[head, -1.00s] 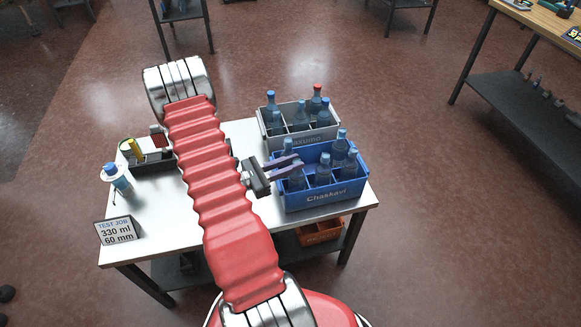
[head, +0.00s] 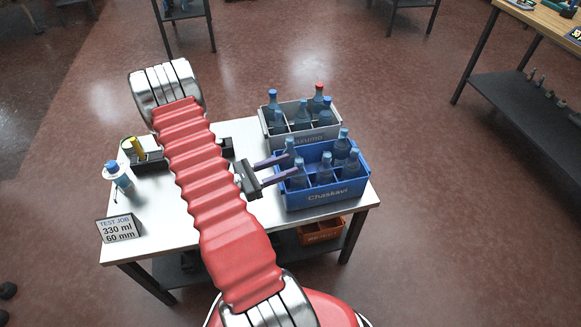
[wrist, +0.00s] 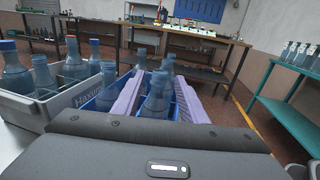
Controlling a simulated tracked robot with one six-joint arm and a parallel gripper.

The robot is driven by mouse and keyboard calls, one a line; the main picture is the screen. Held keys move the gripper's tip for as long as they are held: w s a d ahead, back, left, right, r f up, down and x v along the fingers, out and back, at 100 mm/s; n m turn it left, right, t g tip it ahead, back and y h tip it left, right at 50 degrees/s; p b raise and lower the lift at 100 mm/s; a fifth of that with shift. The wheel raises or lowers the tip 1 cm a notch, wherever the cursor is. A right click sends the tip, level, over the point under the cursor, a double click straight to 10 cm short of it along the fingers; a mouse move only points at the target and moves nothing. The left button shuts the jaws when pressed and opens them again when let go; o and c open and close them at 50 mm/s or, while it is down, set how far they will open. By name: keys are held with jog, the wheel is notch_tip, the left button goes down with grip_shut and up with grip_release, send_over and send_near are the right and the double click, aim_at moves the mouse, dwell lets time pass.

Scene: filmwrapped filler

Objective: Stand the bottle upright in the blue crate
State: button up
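The blue crate (head: 325,195) stands at the right front of the table and holds several blue-capped bottles. All that show stand upright. My gripper (head: 290,164) is at the crate's left side, its two purple fingers spread and reaching over the left rim. In the wrist view the open fingers (wrist: 158,85) flank a blue bottle (wrist: 156,100), with gaps on both sides. Another bottle (wrist: 107,90) stands just outside the left finger. The bottles' lower parts are hidden by the crate walls, and nothing is held.
A grey crate (head: 317,136) with bottles, one red-capped, stands behind the blue one. A white-and-blue bottle (head: 117,177), a dark tray (head: 157,165) and a sign (head: 117,230) are on the table's left. The table front (head: 165,240) is clear.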

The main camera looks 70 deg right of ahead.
jog(key=v, duration=0.9)
dwell(0.7)
jog(key=w+a+r+m+t+y, duration=0.2)
jog(key=a+r+t, duration=0.4)
jog(key=a, duration=0.7)
jog(key=w+a+r+m+t+y, duration=0.3)
jog(key=a+r+t+y, duration=0.3)
jog(key=a+r, duration=0.5)
jog(key=w+a+r+m+t+y, duration=0.3)
jog(key=a+r+t, duration=0.4)
jog(key=a, duration=0.9)
jog(key=shift+w+r+y, duration=0.5)
jog(key=shift+w+r, duration=0.15)
jog(key=shift+r, duration=0.2)
jog(key=shift+c, duration=0.3)
